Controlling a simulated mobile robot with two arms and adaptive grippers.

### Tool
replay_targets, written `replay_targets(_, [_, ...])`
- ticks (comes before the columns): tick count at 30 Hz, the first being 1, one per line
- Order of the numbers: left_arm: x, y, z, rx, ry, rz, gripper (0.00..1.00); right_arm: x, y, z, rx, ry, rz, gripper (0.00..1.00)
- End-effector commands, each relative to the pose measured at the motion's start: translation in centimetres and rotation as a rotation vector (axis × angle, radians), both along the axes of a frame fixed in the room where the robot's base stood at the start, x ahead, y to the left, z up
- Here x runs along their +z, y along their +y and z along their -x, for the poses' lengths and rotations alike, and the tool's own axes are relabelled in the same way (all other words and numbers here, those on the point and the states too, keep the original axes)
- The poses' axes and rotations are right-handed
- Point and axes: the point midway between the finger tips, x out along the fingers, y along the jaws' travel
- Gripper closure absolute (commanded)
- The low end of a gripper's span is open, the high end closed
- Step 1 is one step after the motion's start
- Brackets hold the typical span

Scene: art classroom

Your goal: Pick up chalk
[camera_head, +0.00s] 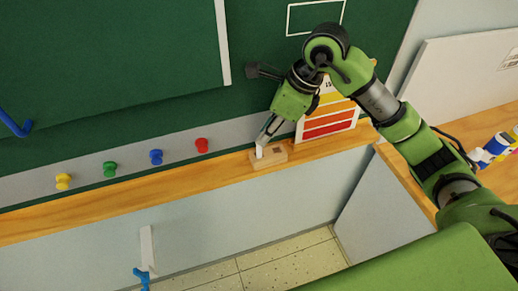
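A short white chalk (259,152) stands upright at the left end of a small wooden block (272,159) on the wooden ledge below the green board. My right gripper (266,136) reaches down from the upper right, with its fingertips at the top of the chalk. The fingers look close together, seen edge-on. I cannot tell whether they touch or grip the chalk. My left gripper is not in view.
Yellow, green, blue and red pegs (202,145) line the grey strip left of the block. Bottles (493,148) stand at the far right. The ledge left of the block is clear.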

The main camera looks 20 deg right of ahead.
Motion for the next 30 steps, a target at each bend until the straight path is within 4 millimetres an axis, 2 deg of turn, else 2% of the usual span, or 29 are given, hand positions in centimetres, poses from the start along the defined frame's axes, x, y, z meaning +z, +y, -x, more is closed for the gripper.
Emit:
replay_targets(5, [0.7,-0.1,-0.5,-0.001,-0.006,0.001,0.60,-0.9,0.3,0.0,0.000,0.003,-0.001,0.81])
replay_targets(10, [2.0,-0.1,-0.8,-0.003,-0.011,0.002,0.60,-2.9,0.9,0.0,0.001,0.005,-0.001,0.81])
replay_targets(15, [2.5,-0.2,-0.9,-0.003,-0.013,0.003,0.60,-4.9,1.5,-0.5,0.001,0.002,-0.001,0.81])
replay_targets(23, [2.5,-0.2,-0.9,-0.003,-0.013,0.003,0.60,-5.3,1.6,-0.6,0.001,-0.001,-0.001,0.81])
replay_targets(26, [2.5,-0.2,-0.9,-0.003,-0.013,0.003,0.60,-5.3,1.6,-0.7,0.001,-0.001,-0.001,1.00])
replay_targets(30, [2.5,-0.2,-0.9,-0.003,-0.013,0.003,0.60,-5.3,1.6,-0.6,0.001,-0.001,-0.001,1.00])
